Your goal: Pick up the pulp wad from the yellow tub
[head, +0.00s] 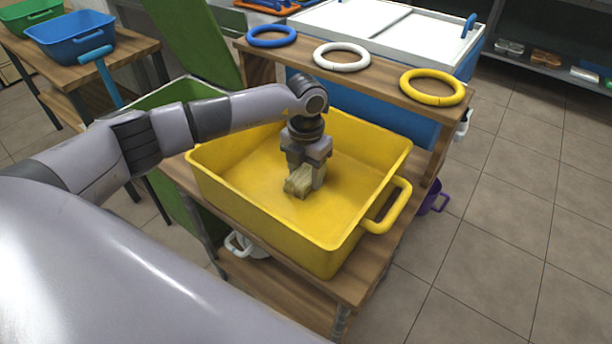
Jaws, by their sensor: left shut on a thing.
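The yellow tub (240,215) stands on a wooden table, with a looped handle on its right side. My left gripper (304,180) reaches down into the tub from above. It is shut on the pulp wad (297,185), a small pale yellow-brown lump. The wad is low in the tub, near its middle; I cannot tell whether it touches the floor of the tub. The fingers hide part of the wad. My right gripper is not in view.
A raised wooden shelf behind the tub holds a blue ring (271,36), a white ring (342,57) and a yellow ring (433,87). A blue chest with a white lid (380,30) stands behind. A green bin (172,97) is left of the tub.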

